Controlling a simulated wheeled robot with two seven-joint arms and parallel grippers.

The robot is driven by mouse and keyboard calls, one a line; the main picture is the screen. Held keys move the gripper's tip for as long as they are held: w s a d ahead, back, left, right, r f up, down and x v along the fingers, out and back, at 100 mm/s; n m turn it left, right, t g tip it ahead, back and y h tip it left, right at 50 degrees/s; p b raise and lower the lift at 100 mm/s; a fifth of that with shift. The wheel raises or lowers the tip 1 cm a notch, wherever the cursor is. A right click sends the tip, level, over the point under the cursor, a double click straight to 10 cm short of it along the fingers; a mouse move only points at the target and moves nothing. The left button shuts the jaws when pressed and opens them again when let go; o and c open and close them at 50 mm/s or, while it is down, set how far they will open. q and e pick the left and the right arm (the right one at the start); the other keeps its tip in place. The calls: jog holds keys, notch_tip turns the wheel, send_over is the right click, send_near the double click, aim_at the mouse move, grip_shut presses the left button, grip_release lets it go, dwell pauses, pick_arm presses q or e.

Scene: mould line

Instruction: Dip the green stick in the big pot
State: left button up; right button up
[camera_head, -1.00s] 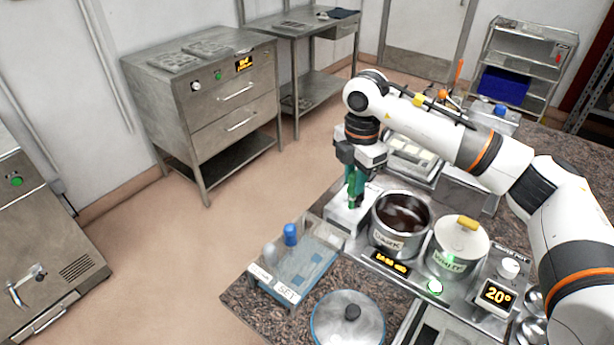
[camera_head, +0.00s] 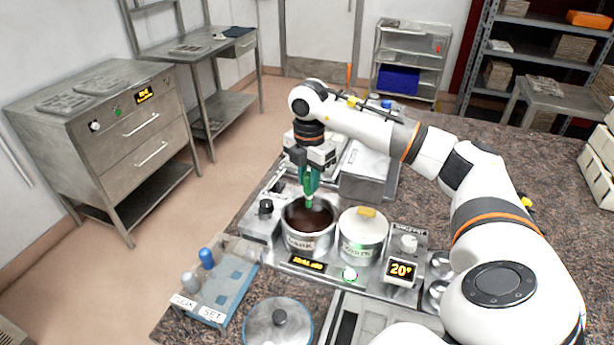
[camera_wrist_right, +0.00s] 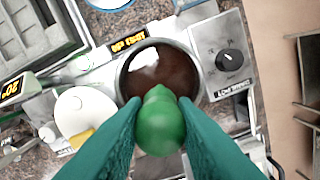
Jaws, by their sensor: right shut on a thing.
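The big pot (camera_head: 308,236) is an open steel pot labelled DARK, with dark brown liquid (camera_head: 312,217) in it. My right gripper (camera_head: 308,188) is above the pot in the head view, pointing down. It is shut on the green stick (camera_head: 308,201), whose lower end shows over the dark liquid. In the right wrist view the stick's rounded green end (camera_wrist_right: 160,120) sits between the two green fingers and overlaps the near rim of the pot (camera_wrist_right: 124,75). I cannot tell whether the tip touches the liquid. My left gripper is out of view.
A white-lidded pot (camera_head: 362,250) stands right of the big pot. A display reading 20° (camera_head: 401,270) is further right. A blue tray with SET label (camera_head: 222,290) and a loose steel lid (camera_head: 278,325) are in front. A black knob (camera_head: 265,207) is left of the pot.

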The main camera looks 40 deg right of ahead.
aim_at(309, 207)
jog(key=shift+f+b, duration=0.85)
jog(key=shift+f, duration=0.5)
jog(key=shift+f+b, duration=1.7)
jog(key=shift+f, duration=0.95)
jog(key=shift+r+p, duration=2.9)
jog(key=shift+r, duration=0.9)
jog(key=shift+r, duration=0.1)
jog(key=shift+r+p, duration=1.55)
jog(key=shift+r, duration=0.35)
